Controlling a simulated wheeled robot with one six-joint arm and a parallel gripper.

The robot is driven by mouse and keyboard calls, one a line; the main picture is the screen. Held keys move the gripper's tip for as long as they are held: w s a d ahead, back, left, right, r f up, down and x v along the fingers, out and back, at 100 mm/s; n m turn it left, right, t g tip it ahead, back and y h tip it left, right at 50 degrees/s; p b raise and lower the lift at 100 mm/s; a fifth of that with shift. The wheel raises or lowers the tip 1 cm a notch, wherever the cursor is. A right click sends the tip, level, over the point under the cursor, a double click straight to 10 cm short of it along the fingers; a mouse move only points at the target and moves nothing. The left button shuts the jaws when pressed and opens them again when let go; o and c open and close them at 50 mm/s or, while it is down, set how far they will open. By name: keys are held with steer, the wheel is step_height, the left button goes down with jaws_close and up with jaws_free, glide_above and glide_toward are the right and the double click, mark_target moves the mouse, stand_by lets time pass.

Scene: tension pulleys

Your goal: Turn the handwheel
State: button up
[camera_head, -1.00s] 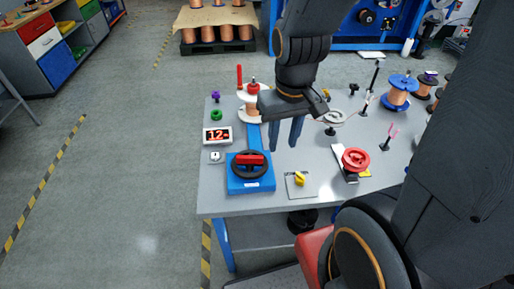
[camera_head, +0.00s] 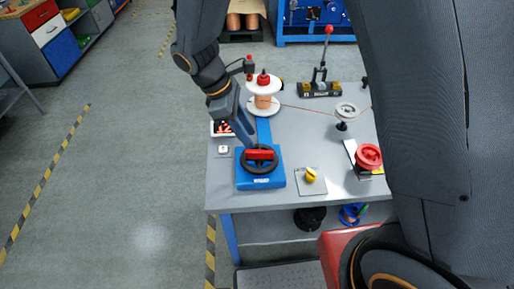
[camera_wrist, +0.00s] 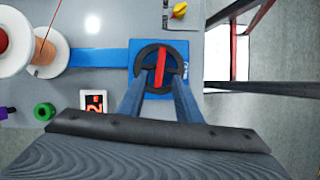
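The handwheel (camera_head: 246,167) is a black wheel with a red bar across it, on a blue base (camera_head: 262,183) at the table's near left corner. In the wrist view the handwheel (camera_wrist: 143,57) is seen from above, its red bar near upright in the picture. My gripper (camera_head: 251,142) points down at the handwheel from its far left side. In the wrist view the two blue fingers of my gripper (camera_wrist: 160,82) are apart, their tips over the wheel's near part, astride the bar's lower end. I cannot tell whether they touch the wheel.
A wire spool (camera_head: 264,103) with white flanges stands behind the handwheel. A digital display (camera_wrist: 94,101) is near my gripper. Open floor lies left of the table.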

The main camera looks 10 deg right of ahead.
mark_target(259, 151)
steer(key=p+x, duration=0.1)
steer(key=x, duration=0.6)
jaws_close()
